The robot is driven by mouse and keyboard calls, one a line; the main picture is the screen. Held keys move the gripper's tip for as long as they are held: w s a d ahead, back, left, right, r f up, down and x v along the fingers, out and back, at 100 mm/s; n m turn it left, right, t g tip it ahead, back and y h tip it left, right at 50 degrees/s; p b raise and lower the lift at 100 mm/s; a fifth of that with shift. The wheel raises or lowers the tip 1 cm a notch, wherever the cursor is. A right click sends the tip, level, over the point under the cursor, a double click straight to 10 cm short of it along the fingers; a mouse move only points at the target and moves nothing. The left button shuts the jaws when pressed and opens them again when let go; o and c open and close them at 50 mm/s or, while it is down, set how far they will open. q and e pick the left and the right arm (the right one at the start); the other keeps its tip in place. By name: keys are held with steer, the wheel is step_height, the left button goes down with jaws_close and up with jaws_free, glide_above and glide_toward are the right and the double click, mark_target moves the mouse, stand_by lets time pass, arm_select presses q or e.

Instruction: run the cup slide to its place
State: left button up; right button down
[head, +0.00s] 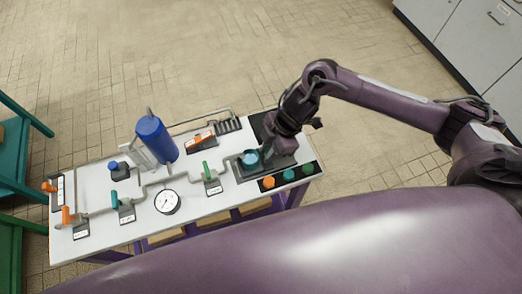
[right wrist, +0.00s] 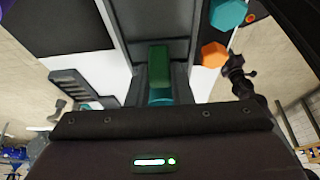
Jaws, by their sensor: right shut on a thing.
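The cup slide, with a round teal cup (head: 250,158), sits on a dark grey track (head: 278,167) at the right end of the white bench. In the right wrist view, the track (right wrist: 122,30) runs up the picture with a green grip block (right wrist: 158,66) in its middle and part of the teal cup (right wrist: 160,97) just below it. My right gripper (head: 268,150) reaches down beside the cup and is shut on the slide's grip. Its fingertips are mostly hidden in both views. My left gripper is not in view.
Orange (head: 268,182), teal (head: 289,175) and green knobs line the bench's front right. A green lever (head: 207,170), a gauge (head: 167,202), a blue cylinder (head: 156,139) and pipes stand left of the track. A teal shelf (head: 18,165) is at far left. The floor behind is clear.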

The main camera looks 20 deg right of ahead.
steer(key=d, duration=0.7)
steer(key=shift+w, duration=0.15)
steer(key=c, duration=1.7)
jaws_free()
steer(key=shift+c, duration=0.2)
steer(key=o, duration=0.5)
steer(key=shift+d, duration=0.1)
steer(key=shift+c, duration=0.2)
